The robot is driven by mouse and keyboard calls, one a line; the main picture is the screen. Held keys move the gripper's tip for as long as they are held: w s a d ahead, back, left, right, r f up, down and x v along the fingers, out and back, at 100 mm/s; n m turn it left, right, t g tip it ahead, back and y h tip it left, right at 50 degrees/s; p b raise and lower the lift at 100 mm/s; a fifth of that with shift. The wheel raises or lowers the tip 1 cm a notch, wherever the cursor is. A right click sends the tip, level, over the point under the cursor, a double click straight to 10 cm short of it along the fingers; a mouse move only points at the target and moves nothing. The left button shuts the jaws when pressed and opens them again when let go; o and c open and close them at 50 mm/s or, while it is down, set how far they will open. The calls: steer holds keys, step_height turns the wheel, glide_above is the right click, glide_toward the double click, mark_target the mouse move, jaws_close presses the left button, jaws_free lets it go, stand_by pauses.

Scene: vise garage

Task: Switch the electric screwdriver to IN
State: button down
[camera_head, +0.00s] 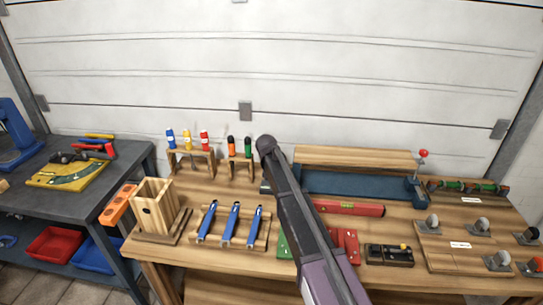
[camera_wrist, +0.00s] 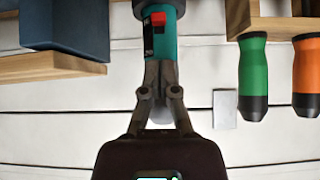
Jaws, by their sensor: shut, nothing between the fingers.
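The electric screwdriver, a teal body (camera_wrist: 163,44) with a dark grey end, shows at the top middle of the wrist view. In the head view my arm covers the gripper, and I cannot make out the screwdriver there.
Green (camera_wrist: 253,75) and orange (camera_wrist: 306,75) handles hang at the right of the wrist view. In the head view, the wooden bench holds a rack of blue-handled tools (camera_head: 230,224), a red level (camera_head: 348,208) and a blue vise-like block (camera_head: 360,186).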

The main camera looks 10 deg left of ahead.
steer(key=p+v, duration=0.6)
steer(key=v, duration=0.4)
steer(key=shift+r+p, duration=0.2)
steer(key=shift+p, duration=0.2)
steer(key=s+d+f+g+h, duration=0.1)
steer(key=s+d+f+g, duration=0.1)
steer(key=s+d, duration=0.7)
steer(key=s+d+f+g, duration=0.25)
steer(key=s+d, duration=0.35)
steer(key=d, duration=0.5)
steer(key=s+d+g, duration=0.2)
steer(key=s+d, duration=0.3)
steer(key=s, duration=0.4)
steer(key=s+d+g+y, duration=0.1)
steer(key=s+d, duration=0.3)
steer(key=s, duration=0.5)
steer(key=shift+d+f+g, duration=0.4)
steer(key=shift+f+g, duration=0.1)
steer(key=shift+g, duration=0.25)
